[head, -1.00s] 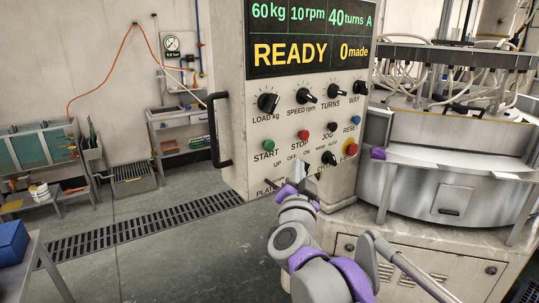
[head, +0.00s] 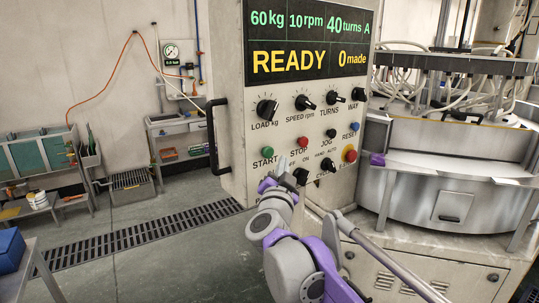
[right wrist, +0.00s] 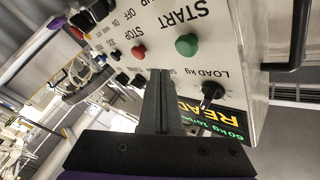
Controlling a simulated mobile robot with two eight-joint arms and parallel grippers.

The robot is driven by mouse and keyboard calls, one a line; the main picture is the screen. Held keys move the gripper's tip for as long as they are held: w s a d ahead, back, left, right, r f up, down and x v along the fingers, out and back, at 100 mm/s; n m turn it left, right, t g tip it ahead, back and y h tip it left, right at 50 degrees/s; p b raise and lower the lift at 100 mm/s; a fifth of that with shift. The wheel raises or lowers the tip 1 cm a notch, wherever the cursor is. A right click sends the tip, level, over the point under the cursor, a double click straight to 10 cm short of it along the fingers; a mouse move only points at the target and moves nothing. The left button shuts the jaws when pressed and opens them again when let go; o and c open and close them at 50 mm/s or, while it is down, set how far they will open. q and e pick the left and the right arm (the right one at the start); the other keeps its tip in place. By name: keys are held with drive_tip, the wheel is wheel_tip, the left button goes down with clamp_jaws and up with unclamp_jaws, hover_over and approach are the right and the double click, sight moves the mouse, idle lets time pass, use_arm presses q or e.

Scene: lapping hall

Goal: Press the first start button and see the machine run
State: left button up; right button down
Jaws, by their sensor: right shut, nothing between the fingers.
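The green START button (head: 267,153) sits on the front of the grey control box, below the LOAD knob. It also shows in the right wrist view (right wrist: 186,45). The display (head: 308,45) above reads READY and 0 made. My right gripper (head: 283,164) is shut and empty, just right of and below the START button in the head view. In the right wrist view its closed fingers (right wrist: 158,95) point at the panel between START and the red STOP button (right wrist: 139,52). No contact with the button shows. My left gripper is not in view.
The panel carries several black knobs, the blue RESET button (head: 354,127) and a red stop knob (head: 349,154) on yellow. A black handle (head: 214,136) juts from its left side. The lapping machine (head: 450,150) stands at right. The floor at left is open.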

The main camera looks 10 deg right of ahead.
sight(273, 152)
drive_tip(key=shift+w+a+p, duration=0.15)
drive_tip(key=shift+w+a, duration=0.15)
drive_tip(key=shift+w, duration=0.35)
drive_tip(key=shift+w+a+p, duration=0.15)
drive_tip(key=shift+w+a, duration=0.15)
drive_tip(key=shift+w, duration=0.3)
idle(1.2)
drive_tip(key=shift+w+a, duration=0.2)
drive_tip(key=shift+w, duration=0.2)
drive_tip(key=shift+w+a+p, duration=0.2)
drive_tip(key=shift+w+p, duration=0.1)
drive_tip(key=shift+w, duration=0.1)
idle(0.6)
idle(0.3)
drive_tip(key=shift+s+d, duration=0.4)
drive_tip(key=shift+s, duration=0.4)
drive_tip(key=shift+s+d, duration=0.35)
drive_tip(key=shift+s, duration=0.4)
drive_tip(key=shift+s+d, duration=0.35)
drive_tip(key=shift+s, duration=0.4)
drive_tip(key=shift+s+d, duration=0.35)
drive_tip(key=shift+s, duration=0.4)
